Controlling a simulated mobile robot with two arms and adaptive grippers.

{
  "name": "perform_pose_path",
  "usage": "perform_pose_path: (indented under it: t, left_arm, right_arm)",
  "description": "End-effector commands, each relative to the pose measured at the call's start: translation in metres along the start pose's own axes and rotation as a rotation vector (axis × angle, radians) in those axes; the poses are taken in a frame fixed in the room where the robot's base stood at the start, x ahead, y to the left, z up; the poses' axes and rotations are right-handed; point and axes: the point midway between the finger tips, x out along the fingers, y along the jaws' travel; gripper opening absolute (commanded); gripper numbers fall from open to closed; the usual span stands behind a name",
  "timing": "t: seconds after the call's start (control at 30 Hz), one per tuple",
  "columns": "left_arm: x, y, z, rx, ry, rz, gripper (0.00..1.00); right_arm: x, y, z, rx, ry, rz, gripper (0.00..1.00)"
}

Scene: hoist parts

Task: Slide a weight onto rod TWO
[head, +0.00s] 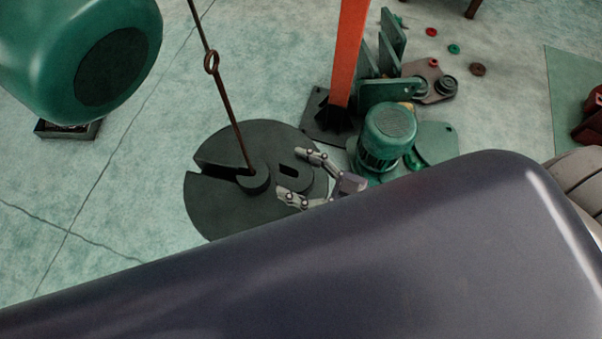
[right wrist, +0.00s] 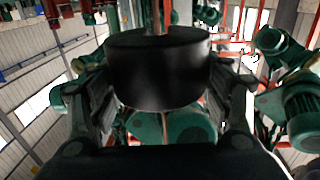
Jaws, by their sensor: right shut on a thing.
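A thin brown rod (head: 230,115) with a ring partway up hangs or stands above a large dark slotted disc (head: 220,205) in the head view. It ends at a small dark round base (head: 255,179) over the disc. My right gripper (head: 292,174) is shut on a small dark slotted weight (head: 312,181), just right of the rod's lower end. In the right wrist view the weight (right wrist: 158,70) is a black cylinder between both fingers, and a thin rod (right wrist: 157,15) shows beyond its top. The weight looks beside the rod; I cannot tell whether they touch. No rod label is readable. My left gripper is out of view.
A green motor (head: 388,135) and green brackets (head: 390,90) lie right of the disc, beside an orange post (head: 349,50). A green hoist body (head: 130,40) is at upper left. Small loose parts (head: 454,49) lie at upper right. The floor at left is clear.

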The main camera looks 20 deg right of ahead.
Motion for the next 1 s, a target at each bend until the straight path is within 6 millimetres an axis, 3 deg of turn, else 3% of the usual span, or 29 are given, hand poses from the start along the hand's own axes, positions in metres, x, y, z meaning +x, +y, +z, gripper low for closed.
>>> perform_pose_path:
  t: [0.03,1.0]
  left_arm:
    - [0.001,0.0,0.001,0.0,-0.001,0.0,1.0]
    - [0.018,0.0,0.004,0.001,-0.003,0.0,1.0]
  right_arm:
    - [0.005,0.0,-0.007,-0.002,0.021,-0.002,0.05]
    - [0.04,0.0,0.003,-0.003,0.021,-0.002,0.05]
